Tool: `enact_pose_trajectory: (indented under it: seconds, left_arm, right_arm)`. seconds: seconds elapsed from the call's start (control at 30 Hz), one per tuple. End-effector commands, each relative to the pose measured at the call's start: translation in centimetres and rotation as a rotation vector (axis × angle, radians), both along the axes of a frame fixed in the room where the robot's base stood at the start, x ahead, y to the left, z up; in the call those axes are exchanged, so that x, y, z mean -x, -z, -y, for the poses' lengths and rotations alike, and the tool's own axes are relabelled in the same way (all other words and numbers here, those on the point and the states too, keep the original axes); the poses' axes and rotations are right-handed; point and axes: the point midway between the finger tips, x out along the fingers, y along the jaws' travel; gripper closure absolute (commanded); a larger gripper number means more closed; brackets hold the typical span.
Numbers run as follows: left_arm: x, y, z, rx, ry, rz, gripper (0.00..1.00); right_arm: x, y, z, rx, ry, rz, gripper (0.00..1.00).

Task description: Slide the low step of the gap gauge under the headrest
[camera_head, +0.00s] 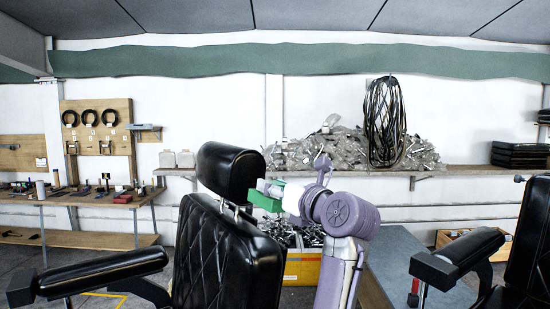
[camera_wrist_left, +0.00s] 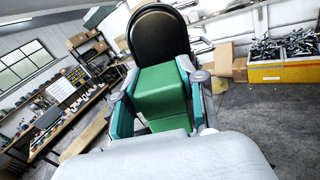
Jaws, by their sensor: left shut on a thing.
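The black padded headrest (camera_head: 232,172) stands on thin metal posts above the quilted chair back (camera_head: 228,262). The green gap gauge (camera_head: 266,200) shows at the right side of the headrest, partly hidden by my left gripper (camera_head: 272,190). In the left wrist view, the stepped green gauge (camera_wrist_left: 160,90) sits between the two teal fingers of my left gripper (camera_wrist_left: 157,100), which is shut on it. The headrest (camera_wrist_left: 158,32) is straight beyond the gauge there. I cannot tell whether gauge and headrest touch. My right gripper is not in view.
Padded armrests (camera_head: 100,270) flank the chair. A yellow bin of metal parts (camera_head: 303,268) stands on the floor behind. A workbench (camera_head: 100,200) with tools is at the far left. A wall shelf (camera_head: 440,171) holds bagged items and a cable coil (camera_head: 384,122).

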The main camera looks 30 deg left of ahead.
Motion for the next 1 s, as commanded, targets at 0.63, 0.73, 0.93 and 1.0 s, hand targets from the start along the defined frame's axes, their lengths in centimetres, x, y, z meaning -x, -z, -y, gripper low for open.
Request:
enact_pose_trajectory:
  seconds: [0.63,0.73,0.93,1.0]
  left_arm:
    - [0.2,1.1,-0.1,0.0,0.001,-0.001,1.0]
    - [0.2,1.7,-0.2,0.0,0.001,-0.001,1.0]
    - [0.3,2.9,-0.5,0.001,0.001,-0.001,1.0]
    - [0.4,3.3,-0.6,0.001,0.001,-0.001,1.0]
  right_arm:
    - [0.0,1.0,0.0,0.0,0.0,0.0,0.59]
    - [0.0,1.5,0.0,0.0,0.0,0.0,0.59]
    - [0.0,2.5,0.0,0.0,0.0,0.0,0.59]
    - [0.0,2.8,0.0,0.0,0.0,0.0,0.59]
